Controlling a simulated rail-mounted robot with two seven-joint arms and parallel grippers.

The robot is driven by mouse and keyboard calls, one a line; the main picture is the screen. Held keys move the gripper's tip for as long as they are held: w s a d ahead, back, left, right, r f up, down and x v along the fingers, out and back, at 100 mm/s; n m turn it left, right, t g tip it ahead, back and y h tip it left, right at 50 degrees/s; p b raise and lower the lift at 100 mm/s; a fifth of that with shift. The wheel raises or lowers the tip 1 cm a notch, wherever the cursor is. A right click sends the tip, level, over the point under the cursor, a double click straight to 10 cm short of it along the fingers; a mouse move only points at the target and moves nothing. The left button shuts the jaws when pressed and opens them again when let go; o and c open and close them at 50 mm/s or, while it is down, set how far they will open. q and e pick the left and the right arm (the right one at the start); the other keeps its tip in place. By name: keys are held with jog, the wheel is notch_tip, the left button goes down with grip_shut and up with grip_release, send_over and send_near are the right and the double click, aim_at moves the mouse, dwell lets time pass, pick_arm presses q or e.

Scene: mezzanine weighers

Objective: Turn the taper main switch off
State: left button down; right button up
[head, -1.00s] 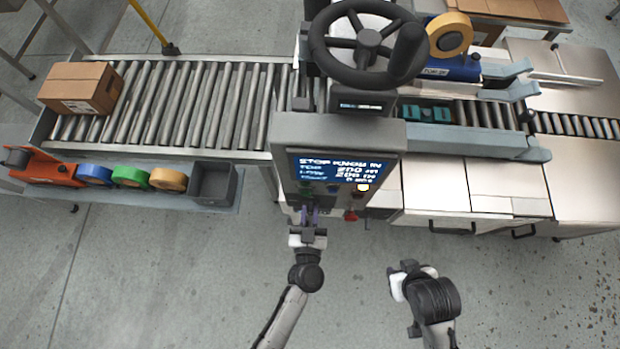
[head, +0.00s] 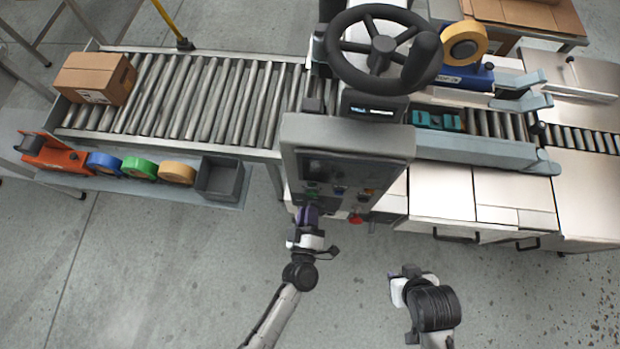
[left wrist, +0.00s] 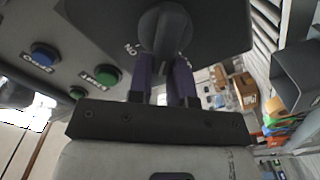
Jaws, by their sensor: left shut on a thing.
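The taper's control panel (head: 345,165) stands in the middle of the head view, with a dark screen (head: 352,168). The main switch is a dark round knob (left wrist: 165,28) on a dark plate (left wrist: 215,30) in the left wrist view, with an upside-down ON label beside it. My left gripper (head: 306,213) is at the panel's lower left corner. Its purple fingers (left wrist: 163,80) are shut on the knob, one on each side; they hide part of it. My right gripper (head: 397,283) hangs away from the panel over the floor, and its fingers do not show clearly.
A blue button (left wrist: 44,55) and a green button (left wrist: 107,76) sit near the switch. A red button (head: 355,218) is on the panel's underside. A big black handwheel (head: 381,45) rises behind the panel. A carton (head: 95,78) rests on the roller conveyor (head: 200,100). The front floor is clear.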

pick_arm(q)
jog(key=n, duration=0.1)
jog(key=n+b, duration=0.1)
jog(key=n, duration=0.1)
jog(key=f+n, duration=0.1)
jog(key=shift+a+n, duration=0.25)
jog(key=shift+n, duration=0.05)
jog(key=n, duration=0.1)
jog(key=n+b, duration=0.1)
jog(key=shift+a+f+n, duration=0.1)
jog(key=shift+f+n, duration=0.15)
jog(key=shift+n, duration=0.05)
jog(key=shift+f+n+b, duration=0.1)
jog(key=shift+n+b, duration=0.3)
jog(key=shift+n, duration=0.2)
jog(key=c, duration=1)
grip_release()
jog(key=shift+c, duration=0.2)
jog(key=s+b, duration=0.1)
jog(key=s, duration=1.2)
jog(key=shift+s+a, duration=0.4)
jog(key=shift+a, duration=0.05)
